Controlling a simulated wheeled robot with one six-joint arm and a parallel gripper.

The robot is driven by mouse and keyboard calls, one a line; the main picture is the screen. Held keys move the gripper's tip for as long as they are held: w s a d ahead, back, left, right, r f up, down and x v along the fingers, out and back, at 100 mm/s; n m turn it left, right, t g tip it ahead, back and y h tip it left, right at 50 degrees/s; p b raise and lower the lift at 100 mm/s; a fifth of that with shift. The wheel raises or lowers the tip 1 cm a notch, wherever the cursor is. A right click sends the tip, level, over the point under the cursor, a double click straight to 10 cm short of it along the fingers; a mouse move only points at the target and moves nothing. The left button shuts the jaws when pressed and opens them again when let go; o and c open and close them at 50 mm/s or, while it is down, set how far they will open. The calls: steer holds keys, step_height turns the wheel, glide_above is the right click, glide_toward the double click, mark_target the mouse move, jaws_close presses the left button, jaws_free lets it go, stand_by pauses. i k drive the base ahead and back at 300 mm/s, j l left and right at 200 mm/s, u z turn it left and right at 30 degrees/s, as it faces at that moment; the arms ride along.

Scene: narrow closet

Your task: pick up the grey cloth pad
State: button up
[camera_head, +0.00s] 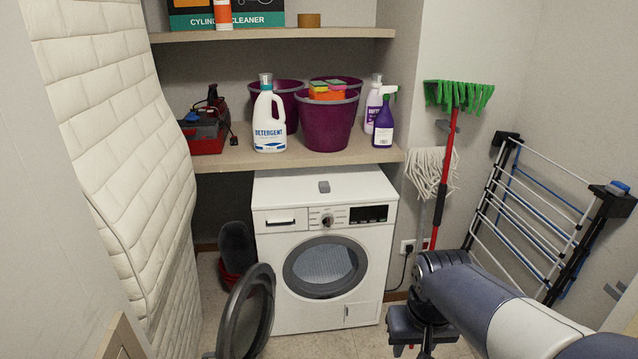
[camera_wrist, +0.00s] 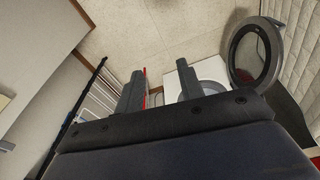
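A small grey pad (camera_head: 324,187) lies flat on top of the white washing machine (camera_head: 284,186), near the middle. It is small in the head view, so its cloth texture is hard to make out. My gripper (camera_head: 412,348) is low at the bottom right, in front of the machine's right side and well apart from the pad. In the wrist view my gripper (camera_wrist: 160,70) shows two dark fingers spread apart with nothing between them. The washing machine (camera_wrist: 208,73) shows partly there behind the right finger. I cannot see the pad in the wrist view.
A shelf (camera_head: 222,158) holding purple buckets (camera_head: 327,124) and a detergent bottle (camera_head: 268,120) overhangs the machine. The open round door (camera_head: 247,312) stands at front left. A mop (camera_head: 432,172), green broom (camera_head: 458,95) and drying rack (camera_head: 530,215) stand at right.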

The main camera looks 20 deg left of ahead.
mark_target(324, 187)
steer(key=i+j, duration=0.3)
steer(key=i, duration=0.2)
steer(key=i+j+u, duration=0.1)
steer(key=i+j, duration=0.15)
steer(key=i, duration=0.25)
steer(key=i+j, duration=0.25)
steer(key=i, duration=0.25)
steer(key=i+j+u, duration=0.1)
steer(key=i+j, duration=0.15)
steer(key=i, duration=0.25)
steer(key=i+j, duration=0.2)
steer(key=i, duration=0.3)
steer(key=j+u, duration=0.05)
